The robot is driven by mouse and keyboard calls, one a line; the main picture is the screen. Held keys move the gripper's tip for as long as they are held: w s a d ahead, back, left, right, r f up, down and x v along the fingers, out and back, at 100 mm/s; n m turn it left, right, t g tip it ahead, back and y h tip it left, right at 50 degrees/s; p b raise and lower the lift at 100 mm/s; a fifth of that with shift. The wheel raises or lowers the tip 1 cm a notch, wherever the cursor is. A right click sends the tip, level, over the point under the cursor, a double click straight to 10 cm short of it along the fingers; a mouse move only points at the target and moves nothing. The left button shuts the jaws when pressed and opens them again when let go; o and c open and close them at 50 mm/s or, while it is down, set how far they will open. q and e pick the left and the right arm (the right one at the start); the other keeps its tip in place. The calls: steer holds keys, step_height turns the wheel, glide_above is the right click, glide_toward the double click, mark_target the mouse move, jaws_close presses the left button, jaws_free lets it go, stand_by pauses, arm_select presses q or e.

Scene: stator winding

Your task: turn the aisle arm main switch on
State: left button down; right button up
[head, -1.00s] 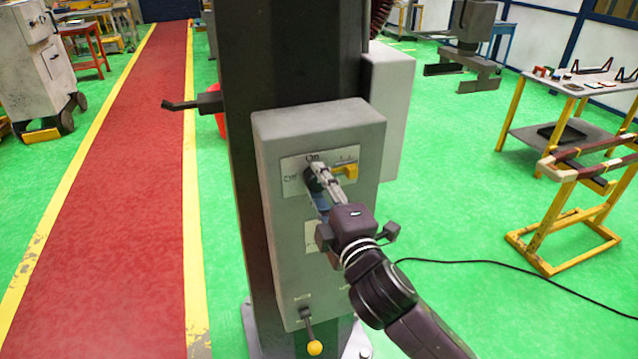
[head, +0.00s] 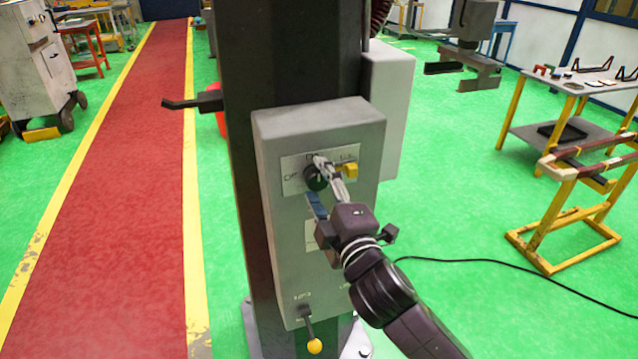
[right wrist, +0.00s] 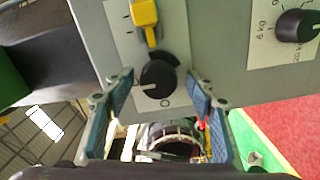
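The main switch is a black round knob (head: 316,179) on a pale label plate (head: 291,184) high on the front of the grey control box (head: 287,260). "On" stands above the knob and "Off" to its left. I cannot tell which one it points to. My right gripper (head: 325,190) is open at the knob, one finger above right, the blue-padded one below. In the right wrist view, the knob (right wrist: 158,78) shows beyond the gap between the spread fingers (right wrist: 158,97), and I see no clear contact. My left gripper is out of view.
A yellow handle (head: 348,170) sits just right of the knob. A second black knob (right wrist: 297,25) shows in the right wrist view. A yellow-ball lever (head: 315,346) hangs below. The box is on a dark column (head: 290,60). A cable (head: 480,263) crosses the green floor.

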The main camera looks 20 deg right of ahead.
steer(key=shift+s, duration=0.2)
steer(key=s, duration=0.7)
steer(key=shift+d, duration=0.15)
